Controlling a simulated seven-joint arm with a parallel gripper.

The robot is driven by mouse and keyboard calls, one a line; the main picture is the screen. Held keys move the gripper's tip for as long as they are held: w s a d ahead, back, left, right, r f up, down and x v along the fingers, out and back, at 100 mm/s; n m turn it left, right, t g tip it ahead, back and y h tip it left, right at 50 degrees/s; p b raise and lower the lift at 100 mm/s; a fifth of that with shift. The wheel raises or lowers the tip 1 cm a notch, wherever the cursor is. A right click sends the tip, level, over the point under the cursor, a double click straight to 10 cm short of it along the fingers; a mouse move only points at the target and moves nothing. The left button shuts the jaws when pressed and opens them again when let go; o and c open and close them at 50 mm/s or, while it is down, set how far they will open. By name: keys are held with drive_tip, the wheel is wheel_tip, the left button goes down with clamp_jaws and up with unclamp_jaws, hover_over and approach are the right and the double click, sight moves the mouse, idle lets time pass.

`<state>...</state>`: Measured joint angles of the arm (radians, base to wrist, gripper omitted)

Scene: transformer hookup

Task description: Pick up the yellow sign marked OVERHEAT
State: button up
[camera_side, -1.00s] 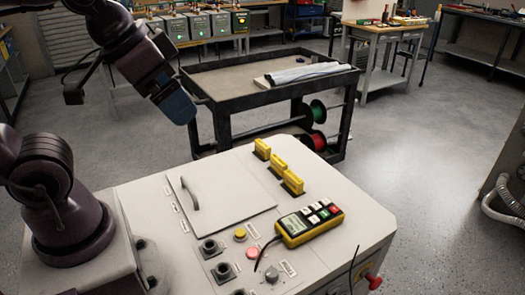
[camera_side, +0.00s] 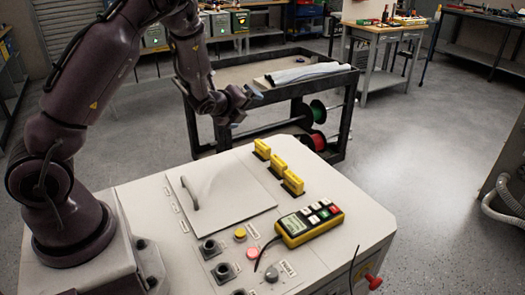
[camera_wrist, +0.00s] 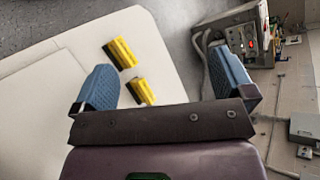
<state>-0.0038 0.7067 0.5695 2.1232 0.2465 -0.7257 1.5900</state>
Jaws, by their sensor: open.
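Three yellow signs stand in dark bases in a row on the white cabinet top: a far one (camera_side: 262,149), a middle one (camera_side: 278,164) and a near one (camera_side: 292,183). Their lettering is too small to read, so I cannot tell which says OVERHEAT. My gripper (camera_side: 246,105) is open and empty, raised above and beyond the row in the side view. In the wrist view two yellow signs (camera_wrist: 121,53) (camera_wrist: 141,91) show between the blue fingers (camera_wrist: 165,72), nearer the left finger. A third sign is not visible there.
A yellow handheld device (camera_side: 308,223) with coloured keys lies on the cabinet near the signs. A hatch panel with a handle (camera_side: 190,194), buttons and sockets share the top. A black cart (camera_side: 215,85) carrying a rolled sheet (camera_side: 308,73) stands behind.

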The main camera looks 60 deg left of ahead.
wheel_tip(320, 180, down, 8)
drive_tip(key=a+m+t+h, duration=0.2)
drive_tip(key=a+m, duration=0.1)
drive_tip(key=m, duration=0.7)
drive_tip(key=m+h, duration=0.2)
drive_tip(key=m, duration=0.4)
approach(267, 146)
drive_tip(key=a, duration=0.1)
drive_tip(key=s+a+f, duration=0.1)
drive_tip(key=shift+s+a, duration=0.15)
drive_tip(key=shift+a, duration=0.2)
drive_tip(key=x, duration=0.7)
drive_tip(key=shift+w+d+f, duration=0.1)
drive_tip(key=shift+w+d, duration=0.05)
drive_tip(key=shift+w, duration=0.15)
drive_tip(key=shift+d+x, duration=0.1)
drive_tip(key=shift+x, duration=1.2)
drive_tip(key=shift+d+x, duration=0.15)
drive_tip(key=shift+x, duration=1.15)
drive_tip(key=c, duration=1.1)
